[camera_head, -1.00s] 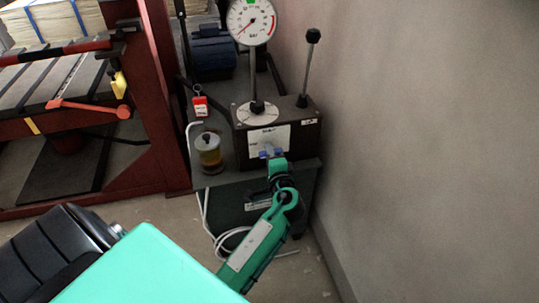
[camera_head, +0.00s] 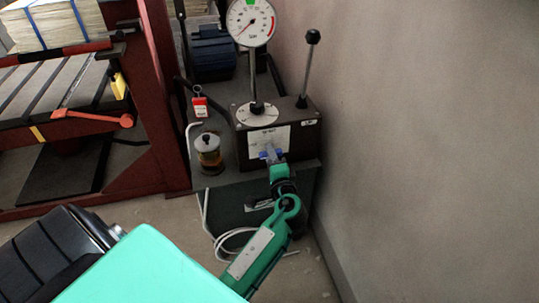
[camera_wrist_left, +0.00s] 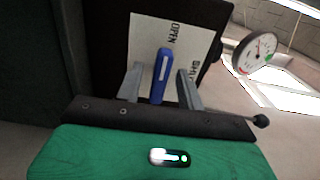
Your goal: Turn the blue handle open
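The blue handle (camera_wrist_left: 161,75) stands in front of a white label marked OPEN and SHUT (camera_wrist_left: 197,48) on a dark box. It is small in the head view (camera_head: 266,155), on the box's front, mostly hidden by my gripper. My left gripper (camera_head: 271,157) is at the handle, at the end of the green arm. In the left wrist view the gripper's two grey fingers (camera_wrist_left: 160,87) are apart, one on each side of the handle, with gaps visible between fingers and handle. My right gripper is not in view.
A pressure gauge (camera_head: 251,21) and a black-knobbed lever (camera_head: 308,68) rise from the box (camera_head: 308,135). A jar (camera_head: 208,150) of amber liquid stands left of it. A bare wall (camera_head: 430,130) is close on the right, a red frame (camera_head: 158,90) on the left.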

